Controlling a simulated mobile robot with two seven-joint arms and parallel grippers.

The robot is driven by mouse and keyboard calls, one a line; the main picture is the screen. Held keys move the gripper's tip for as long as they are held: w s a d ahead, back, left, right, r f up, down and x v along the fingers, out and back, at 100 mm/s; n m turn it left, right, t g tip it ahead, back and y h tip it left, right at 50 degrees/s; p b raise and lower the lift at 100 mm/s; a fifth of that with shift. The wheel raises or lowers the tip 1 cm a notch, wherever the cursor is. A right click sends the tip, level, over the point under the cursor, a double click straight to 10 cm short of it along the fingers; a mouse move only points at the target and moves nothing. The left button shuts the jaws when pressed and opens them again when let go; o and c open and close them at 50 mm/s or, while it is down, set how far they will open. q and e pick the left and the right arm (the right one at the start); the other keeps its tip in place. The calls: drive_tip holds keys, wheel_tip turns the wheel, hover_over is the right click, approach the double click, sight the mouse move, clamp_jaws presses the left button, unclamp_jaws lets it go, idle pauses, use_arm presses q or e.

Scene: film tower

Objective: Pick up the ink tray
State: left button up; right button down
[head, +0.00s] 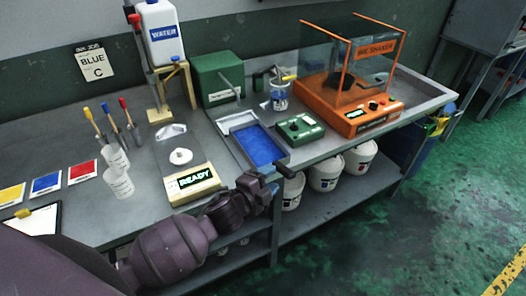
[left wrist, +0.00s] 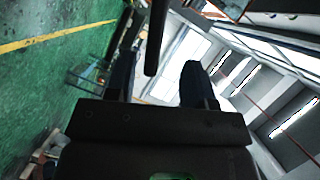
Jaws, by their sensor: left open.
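The ink tray (head: 238,123) is a pale grey tray with a blue area over its near part. It lies flat on the bench in the head view, left of a green control box. My left gripper (head: 266,188) is at the bench's front edge, just nearer than the tray and apart from it. In the left wrist view its two dark fingers (left wrist: 158,84) are spread. A dark rod shows above the gap between them; I cannot tell what it is. The tray does not show in that view. My right gripper is in neither view.
A scale reading READY (head: 196,182) stands left of the tray. The green control box (head: 301,128) and orange ink shaker (head: 350,115) stand right of it. A blue-filled beaker (head: 279,98) is behind. White buckets (head: 326,172) sit on the shelf below.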

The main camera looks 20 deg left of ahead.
sight(281, 173)
use_arm(q)
drive_tip(key=shift+f+x, duration=0.15)
drive_tip(key=shift+x, duration=1.15)
drive_tip(key=shift+f+x, duration=0.15)
drive_tip(key=shift+x, duration=1.15)
drive_tip(key=shift+d, duration=0.15)
clamp_jaws()
